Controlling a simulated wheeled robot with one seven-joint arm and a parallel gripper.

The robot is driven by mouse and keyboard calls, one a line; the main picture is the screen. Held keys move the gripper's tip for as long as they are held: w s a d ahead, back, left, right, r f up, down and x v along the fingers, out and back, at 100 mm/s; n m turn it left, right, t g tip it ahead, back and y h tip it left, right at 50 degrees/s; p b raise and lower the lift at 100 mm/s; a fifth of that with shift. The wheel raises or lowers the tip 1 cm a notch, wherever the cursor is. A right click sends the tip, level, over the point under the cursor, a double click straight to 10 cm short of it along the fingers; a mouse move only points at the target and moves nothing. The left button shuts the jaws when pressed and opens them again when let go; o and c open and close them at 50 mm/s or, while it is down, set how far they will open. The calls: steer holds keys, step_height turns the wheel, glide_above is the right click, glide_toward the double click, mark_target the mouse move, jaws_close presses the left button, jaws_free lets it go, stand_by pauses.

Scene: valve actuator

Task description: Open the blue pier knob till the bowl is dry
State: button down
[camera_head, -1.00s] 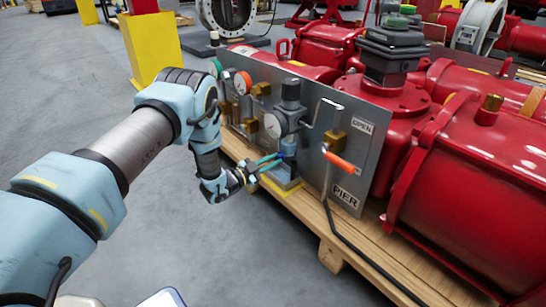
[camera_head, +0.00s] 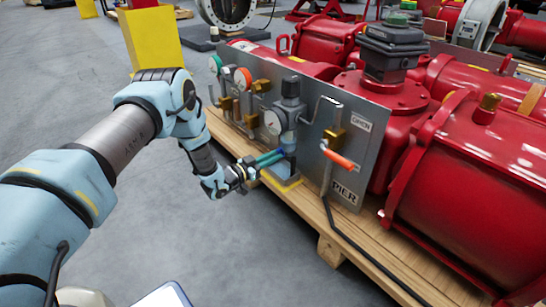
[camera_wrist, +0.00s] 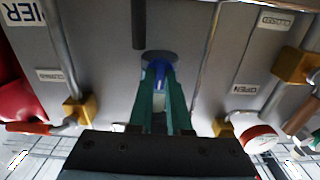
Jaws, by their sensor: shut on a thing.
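My gripper (camera_head: 279,154) reaches in from the left to the underside of the filter regulator on the grey panel. In the wrist view its teal fingers (camera_wrist: 158,88) are shut on the blue knob (camera_wrist: 158,71), one on each side. The knob sits under a dark round fitting (camera_wrist: 159,56). In the head view the fingers mostly hide the knob. The pale bluish bowl (camera_head: 289,142) hangs below the grey regulator body; I cannot tell whether it holds water. The PIER label (camera_head: 345,195) is on the panel's lower right.
The grey panel (camera_head: 335,98) carries gauges, brass valves and an orange-handled lever (camera_head: 339,160) right of my gripper. A tray with a yellow edge (camera_head: 281,184) lies below the fingers on the wooden pallet (camera_head: 300,207). Red actuator cylinders (camera_head: 480,175) stand behind.

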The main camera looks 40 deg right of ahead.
steer(key=c, duration=0.9)
jaws_free()
steer(key=shift+o, duration=0.2)
steer(key=a+p, duration=0.3)
steer(key=a, duration=0.7)
steer(key=shift+w+a, duration=0.3)
steer(key=shift+a, duration=0.1)
